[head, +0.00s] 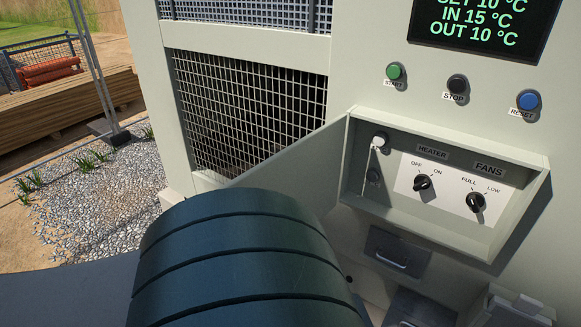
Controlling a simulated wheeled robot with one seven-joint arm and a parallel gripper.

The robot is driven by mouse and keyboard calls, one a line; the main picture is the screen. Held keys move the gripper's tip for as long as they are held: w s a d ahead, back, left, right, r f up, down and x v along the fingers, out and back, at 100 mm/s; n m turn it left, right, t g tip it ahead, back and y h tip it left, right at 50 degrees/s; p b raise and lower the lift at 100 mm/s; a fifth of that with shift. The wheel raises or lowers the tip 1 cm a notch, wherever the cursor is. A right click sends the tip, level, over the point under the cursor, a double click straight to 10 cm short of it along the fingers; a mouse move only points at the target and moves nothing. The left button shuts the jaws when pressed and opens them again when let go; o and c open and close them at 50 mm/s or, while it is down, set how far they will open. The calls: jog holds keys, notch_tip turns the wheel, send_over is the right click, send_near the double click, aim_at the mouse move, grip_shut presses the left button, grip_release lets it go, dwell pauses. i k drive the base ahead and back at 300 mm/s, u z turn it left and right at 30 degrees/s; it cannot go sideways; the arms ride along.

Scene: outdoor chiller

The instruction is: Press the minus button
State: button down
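No button marked minus shows in the head view. The chiller's dark display (485,25) at the top right is cut off by the frame; it reads SET 10 °C, IN 15 °C and OUT 10 °C in green. Below it are a green START button (394,71), a black STOP button (457,84) and a blue RESET button (528,100). My gripper cannot be made out in the view; a large dark rounded part, seemingly of my arm, fills the lower middle.
An open control box (520,190) juts from the panel, with a HEATER knob (422,183) and a FANS knob (475,202). Its door (290,165) swings out left. A dark handled latch (398,253) sits below. Gravel (95,215) lies left of the chiller.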

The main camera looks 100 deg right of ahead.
aim_at(372, 176)
jog(key=z, duration=0.1)
jog(key=k, duration=1.4)
jog(key=z, duration=1.65)
